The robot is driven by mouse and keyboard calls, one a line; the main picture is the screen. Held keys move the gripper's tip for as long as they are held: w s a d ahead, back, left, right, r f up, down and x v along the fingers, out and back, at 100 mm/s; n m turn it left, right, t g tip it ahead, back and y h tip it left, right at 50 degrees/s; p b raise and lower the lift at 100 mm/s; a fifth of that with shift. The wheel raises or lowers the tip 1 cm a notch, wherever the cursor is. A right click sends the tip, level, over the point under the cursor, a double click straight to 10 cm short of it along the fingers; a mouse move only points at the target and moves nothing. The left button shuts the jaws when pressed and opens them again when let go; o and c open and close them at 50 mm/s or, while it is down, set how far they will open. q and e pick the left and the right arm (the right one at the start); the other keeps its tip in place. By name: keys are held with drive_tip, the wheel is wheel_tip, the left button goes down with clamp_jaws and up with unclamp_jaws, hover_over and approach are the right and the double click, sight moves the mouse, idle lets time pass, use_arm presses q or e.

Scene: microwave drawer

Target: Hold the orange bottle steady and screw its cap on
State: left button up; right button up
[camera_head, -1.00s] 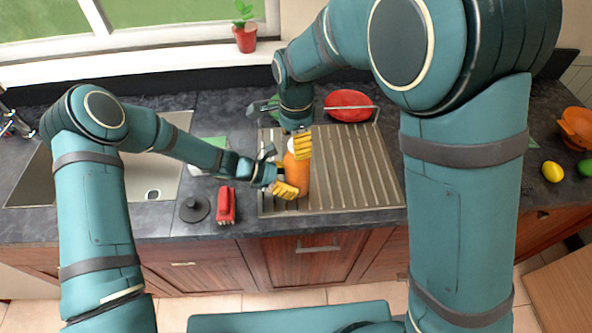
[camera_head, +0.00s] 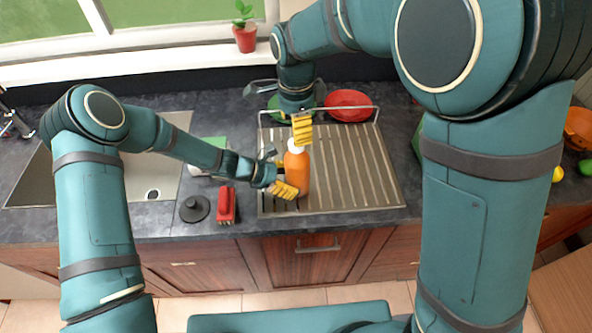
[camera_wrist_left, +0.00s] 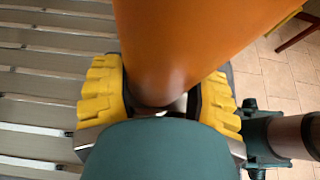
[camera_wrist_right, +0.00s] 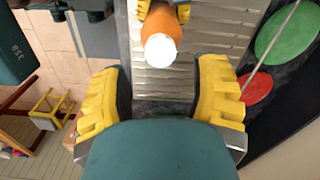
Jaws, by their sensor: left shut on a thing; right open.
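The orange bottle (camera_head: 297,176) stands upright on the ribbed steel drainer. A white cap (camera_head: 298,147) sits on its top; the frames do not show how tightly. The cap also shows end-on in the right wrist view (camera_wrist_right: 159,50). My left gripper (camera_head: 286,189) is shut on the lower part of the bottle; the left wrist view (camera_wrist_left: 160,95) shows a yellow finger on each side of it. My right gripper (camera_head: 302,129) is open and empty, above and behind the cap. In the right wrist view its fingers (camera_wrist_right: 163,98) are wide apart and clear of the cap.
The steel drainer (camera_head: 350,175) has a raised wire rail at its back. A red plate (camera_head: 348,105) and a green plate (camera_head: 272,106) stand behind it. A red brush-like item (camera_head: 226,205) and a dark round stopper (camera_head: 194,209) lie left. The drainer's right part is clear.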

use_arm(q)
drive_tip(key=o, duration=1.3)
drive_tip(key=v, duration=1.2)
drive_tip(key=shift+s, duration=0.1)
use_arm(e)
drive_tip(key=shift+s, duration=0.1)
